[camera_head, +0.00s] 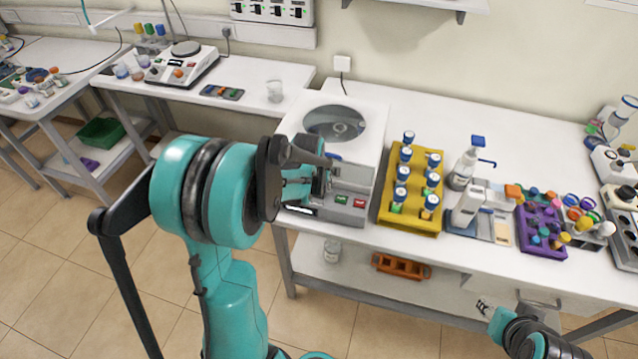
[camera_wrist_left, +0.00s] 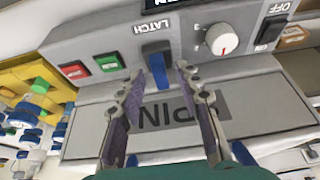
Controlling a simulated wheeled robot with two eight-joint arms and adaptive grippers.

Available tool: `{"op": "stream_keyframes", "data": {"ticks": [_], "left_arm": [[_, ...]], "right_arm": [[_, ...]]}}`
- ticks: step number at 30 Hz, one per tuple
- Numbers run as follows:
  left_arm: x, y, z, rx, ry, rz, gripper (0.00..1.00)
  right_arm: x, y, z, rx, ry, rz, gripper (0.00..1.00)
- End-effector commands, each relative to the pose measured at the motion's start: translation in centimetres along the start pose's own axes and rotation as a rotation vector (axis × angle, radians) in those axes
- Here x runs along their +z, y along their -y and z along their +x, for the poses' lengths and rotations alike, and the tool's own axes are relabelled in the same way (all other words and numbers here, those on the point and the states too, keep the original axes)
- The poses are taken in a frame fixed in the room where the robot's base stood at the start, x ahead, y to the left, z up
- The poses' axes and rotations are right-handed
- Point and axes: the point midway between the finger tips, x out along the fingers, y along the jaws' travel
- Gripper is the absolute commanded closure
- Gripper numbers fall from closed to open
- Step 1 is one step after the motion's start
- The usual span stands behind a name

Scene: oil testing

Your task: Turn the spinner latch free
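The spinner (camera_head: 372,130) is a white box with a round, dark see-through lid, standing on the bench. In the left wrist view its front panel shows the blue latch lever (camera_wrist_left: 160,75) under the word LATCH. My left gripper (camera_wrist_left: 161,82) is open, its two fingers on either side of the lever. Whether they touch it I cannot tell. In the head view my left gripper (camera_head: 325,175) is at the spinner's front and hides much of the panel. My right gripper (camera_head: 484,306) is low at the bench's front right, away from the spinner; its opening is too small to judge.
Green (camera_wrist_left: 109,63) and red (camera_wrist_left: 75,70) buttons and a white dial (camera_wrist_left: 222,38) flank the latch. A yellow rack (camera_head: 408,215) of blue-capped bottles stands close right of the spinner. A pump bottle (camera_head: 465,165) and purple rack (camera_head: 541,233) are farther right.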

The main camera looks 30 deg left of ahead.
Motion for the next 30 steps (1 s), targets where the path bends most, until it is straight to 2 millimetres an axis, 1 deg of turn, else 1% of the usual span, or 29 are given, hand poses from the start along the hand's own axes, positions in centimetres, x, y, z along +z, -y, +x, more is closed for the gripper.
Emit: {"op": "stream_keyframes", "data": {"ticks": [5,8,11,18,21,25,30], "left_arm": [[0.0,0.0,-0.2,0.000,0.000,0.000,0.66],[0.0,0.0,-1.0,0.000,0.000,0.001,0.66],[0.0,0.0,-2.6,0.000,0.000,0.001,0.66],[0.1,0.0,-7.8,0.000,0.000,0.000,0.66],[0.1,0.0,-9.6,0.000,0.000,0.000,0.66],[0.0,0.0,-11.2,0.000,0.000,0.000,0.66],[0.0,0.0,-12.0,0.000,0.000,0.000,0.66]], "right_arm": [[0.0,0.0,0.0,0.000,0.000,0.000,0.60],[0.0,0.0,0.0,0.000,0.000,0.000,0.60],[0.0,0.0,0.0,0.000,0.000,0.000,0.60],[0.0,0.0,0.0,0.000,0.000,0.000,0.60],[0.0,0.0,0.0,0.000,0.000,0.000,0.60],[0.0,0.0,0.0,0.000,0.000,0.000,0.60],[0.0,0.0,0.0,0.000,0.000,0.000,0.60]]}}
